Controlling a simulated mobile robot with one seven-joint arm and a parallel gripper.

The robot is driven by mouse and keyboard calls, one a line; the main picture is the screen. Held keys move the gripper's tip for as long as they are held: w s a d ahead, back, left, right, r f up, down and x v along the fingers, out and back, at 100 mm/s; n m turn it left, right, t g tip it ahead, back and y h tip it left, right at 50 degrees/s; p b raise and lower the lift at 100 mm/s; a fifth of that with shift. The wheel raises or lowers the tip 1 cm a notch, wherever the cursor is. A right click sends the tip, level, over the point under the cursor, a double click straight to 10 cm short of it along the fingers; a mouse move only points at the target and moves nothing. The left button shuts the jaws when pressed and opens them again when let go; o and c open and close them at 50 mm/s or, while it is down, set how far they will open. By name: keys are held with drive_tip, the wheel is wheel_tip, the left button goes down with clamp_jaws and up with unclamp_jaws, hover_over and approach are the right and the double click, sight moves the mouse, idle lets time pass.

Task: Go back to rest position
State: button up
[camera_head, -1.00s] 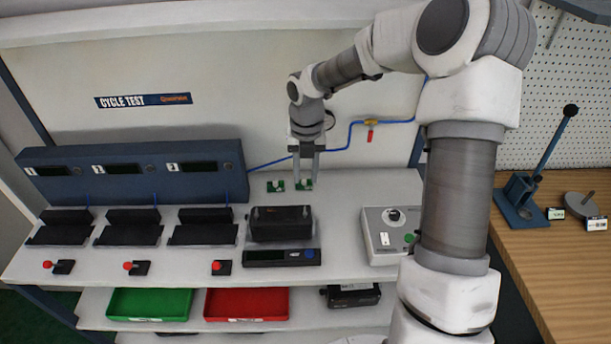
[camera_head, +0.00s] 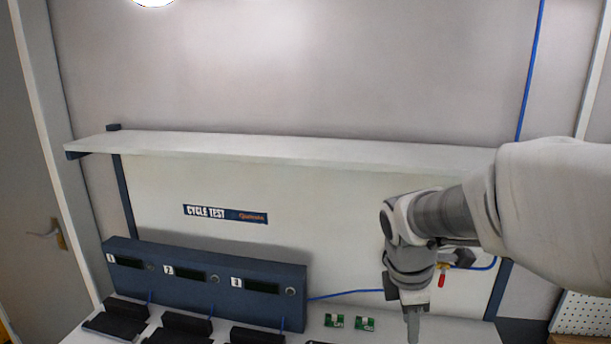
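My gripper (camera_head: 412,325) hangs at the lower right of the head view, pointing down in front of the back panel. Its fingers are seen nearly edge-on, so I cannot tell whether it is open or shut. I see nothing held below it, though the lower edge of the frame is close. Two small green boards (camera_head: 365,324) and (camera_head: 334,320) lie on the bench to the left of my gripper, apart from it.
A blue test unit (camera_head: 207,284) with three displays stands at the bench's back left, with black fixtures (camera_head: 186,327) before it. A white shelf (camera_head: 290,149) runs above. A red-handled valve (camera_head: 442,277) is behind my gripper. A door (camera_head: 38,200) is at left.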

drive_tip(key=s+a+r+m+t+y, duration=0.1)
drive_tip(key=s+a+r+m+t, duration=0.1)
drive_tip(key=s+m, duration=0.4)
drive_tip(key=s+a+r+m+t+y, duration=0.1)
drive_tip(key=s+r+m, duration=0.4)
drive_tip(key=m, duration=0.6)
drive_tip(key=shift+s+a+r+t+p, duration=0.15)
drive_tip(key=shift+s+a+t+p, duration=0.3)
drive_tip(key=shift+s, duration=0.65)
drive_tip(key=shift+a, duration=0.15)
